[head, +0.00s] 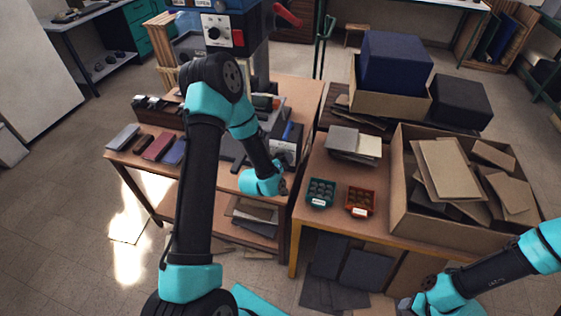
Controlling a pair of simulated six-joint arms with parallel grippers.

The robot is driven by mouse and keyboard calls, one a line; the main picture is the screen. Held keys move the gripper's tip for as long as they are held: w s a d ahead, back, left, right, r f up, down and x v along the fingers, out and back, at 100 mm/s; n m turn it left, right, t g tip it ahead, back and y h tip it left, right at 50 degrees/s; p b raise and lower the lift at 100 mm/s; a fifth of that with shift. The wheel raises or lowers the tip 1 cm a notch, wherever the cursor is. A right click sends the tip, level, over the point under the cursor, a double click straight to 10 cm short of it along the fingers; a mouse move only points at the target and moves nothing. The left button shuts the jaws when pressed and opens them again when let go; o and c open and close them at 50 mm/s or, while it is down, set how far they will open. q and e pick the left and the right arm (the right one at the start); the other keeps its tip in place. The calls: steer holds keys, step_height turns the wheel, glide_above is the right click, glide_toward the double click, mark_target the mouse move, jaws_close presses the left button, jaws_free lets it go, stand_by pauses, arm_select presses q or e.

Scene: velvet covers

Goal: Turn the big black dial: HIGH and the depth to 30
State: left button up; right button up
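A blue machine at the back carries a front panel with a white plate (208,22) and a round black dial (214,33) on it. The dial's marks and pointing are too small to read. A small red-and-black control (238,38) sits to its right. I cannot make out a depth scale. My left arm rises in front of the machine and bends down, its gripper (284,186) near the bench's front right edge, well below the dial. My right gripper (404,304) is low at the bottom right, far from the machine. The opening of both grippers is unclear.
A red lever (287,14) sticks out at the machine's right. Small green (321,187) and orange-brown (361,197) trays stand on the right table. A large carton (398,190) holds boards. Coloured covers (158,147) lie on the bench's left. A grey device (287,146) stands behind my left gripper.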

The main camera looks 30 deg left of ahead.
arm_select(q)
steer(key=c, duration=0.7)
steer(key=shift+c, duration=0.2)
steer(key=shift+m, duration=0.3)
stand_by(0.3)
steer(key=m+g+y, duration=0.1)
steer(key=m+y, duration=0.1)
steer(key=m, duration=0.1)
steer(key=shift+d+m+y, duration=0.15)
steer(key=shift+m+y, duration=0.15)
steer(key=m+y, duration=0.2)
steer(key=m, duration=0.1)
steer(key=shift+m+g+y, duration=0.3)
steer(key=shift+m, duration=0.1)
stand_by(0.4)
steer(key=o, duration=0.9)
steer(key=shift+o, duration=0.2)
